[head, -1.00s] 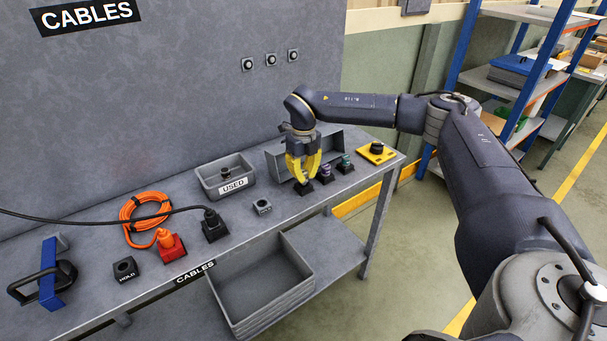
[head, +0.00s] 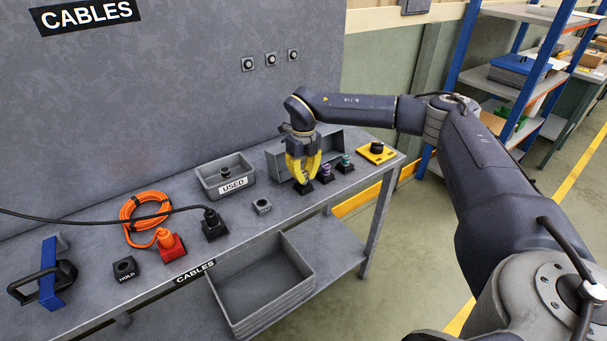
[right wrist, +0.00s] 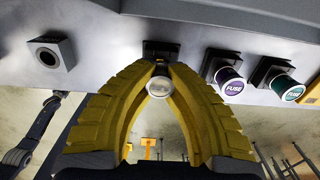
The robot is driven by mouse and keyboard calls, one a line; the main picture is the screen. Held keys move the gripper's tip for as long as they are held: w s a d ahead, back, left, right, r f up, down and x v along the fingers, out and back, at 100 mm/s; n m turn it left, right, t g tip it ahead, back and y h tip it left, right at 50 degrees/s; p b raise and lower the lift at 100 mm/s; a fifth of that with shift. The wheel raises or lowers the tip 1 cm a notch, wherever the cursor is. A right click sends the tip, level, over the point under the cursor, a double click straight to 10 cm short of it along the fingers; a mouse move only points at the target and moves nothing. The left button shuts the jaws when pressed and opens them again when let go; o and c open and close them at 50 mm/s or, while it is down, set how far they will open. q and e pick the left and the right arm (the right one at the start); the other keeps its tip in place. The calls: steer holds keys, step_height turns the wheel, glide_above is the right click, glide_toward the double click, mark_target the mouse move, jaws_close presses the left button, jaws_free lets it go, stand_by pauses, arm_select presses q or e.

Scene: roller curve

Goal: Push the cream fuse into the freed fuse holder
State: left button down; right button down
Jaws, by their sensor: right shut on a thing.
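My right gripper (head: 302,181) points down at the bench's back right, its yellow fingers shut on the cream fuse. In the right wrist view the cream fuse (right wrist: 160,85) shows its pale round end between the fingertips (right wrist: 160,75). Directly behind it is a black fuse holder (right wrist: 160,49), which also shows under the fingertips in the head view (head: 303,188). The fuse lines up with this holder; I cannot tell how deep it sits. The fuse is hidden by the fingers in the head view. My left gripper is not in view.
Beside it stand holders with a purple fuse (right wrist: 230,86) and a green fuse (right wrist: 287,88). A grey box (head: 333,150) stands behind. A USED bin (head: 209,187), holding a dark fuse, and a small grey socket block (head: 262,206) lie left. A yellow plate (head: 375,157) lies right.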

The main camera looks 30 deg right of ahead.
steer(key=shift+f, duration=0.6)
steer(key=c, duration=1.4)
jaws_free()
step_height(320, 180, up, 12)
